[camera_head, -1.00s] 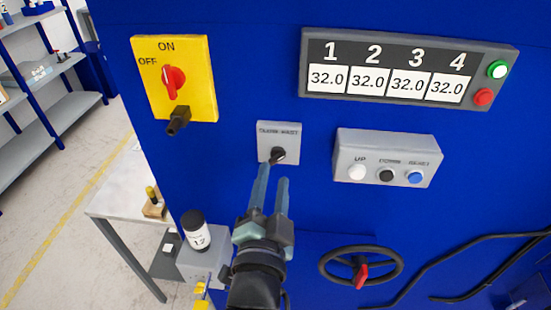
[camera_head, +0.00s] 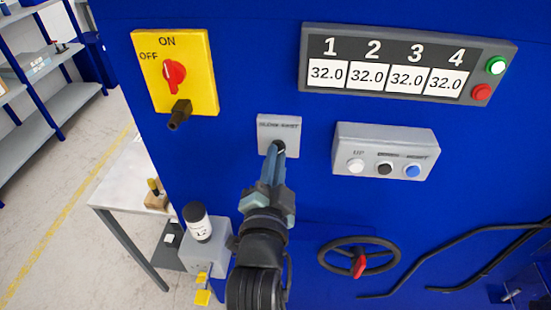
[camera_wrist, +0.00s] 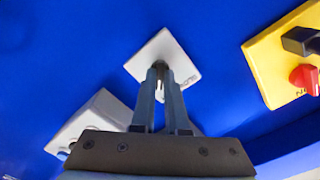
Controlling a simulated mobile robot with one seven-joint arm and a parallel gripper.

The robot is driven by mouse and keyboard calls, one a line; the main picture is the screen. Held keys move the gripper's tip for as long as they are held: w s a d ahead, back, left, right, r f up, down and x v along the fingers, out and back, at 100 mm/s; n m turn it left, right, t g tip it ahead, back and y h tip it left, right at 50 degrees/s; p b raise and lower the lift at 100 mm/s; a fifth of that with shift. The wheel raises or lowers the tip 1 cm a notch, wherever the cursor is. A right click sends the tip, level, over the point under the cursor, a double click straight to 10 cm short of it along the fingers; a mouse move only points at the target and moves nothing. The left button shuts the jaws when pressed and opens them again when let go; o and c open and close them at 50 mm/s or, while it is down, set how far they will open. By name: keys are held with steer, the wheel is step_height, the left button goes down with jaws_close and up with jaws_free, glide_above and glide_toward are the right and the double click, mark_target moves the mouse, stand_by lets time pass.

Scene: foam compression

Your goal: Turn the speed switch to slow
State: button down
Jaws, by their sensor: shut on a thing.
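The speed switch is a small black knob on a grey square plate (camera_head: 279,130) on the blue panel, with slow and fast lettering above it. The plate also shows in the wrist view (camera_wrist: 163,54). My gripper (camera_head: 279,150) is at the plate, its fingers closed in on the knob. In the wrist view the two fingertips (camera_wrist: 160,72) meet close together over the plate. The knob is mostly hidden between and behind the fingers, so I cannot tell its setting.
A yellow ON/OFF switch box (camera_head: 176,72) is up and left. A grey button box (camera_head: 385,152) stands out to the right. Above it is a numbered display (camera_head: 405,64). A handwheel (camera_head: 358,258) is lower right, and a small table (camera_head: 120,197) is at left.

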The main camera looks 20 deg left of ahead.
steer(key=shift+n, duration=0.4)
steer(key=shift+n+p, duration=0.85)
steer(key=shift+n, duration=7.75)
steer(key=c, duration=0.9)
jaws_free()
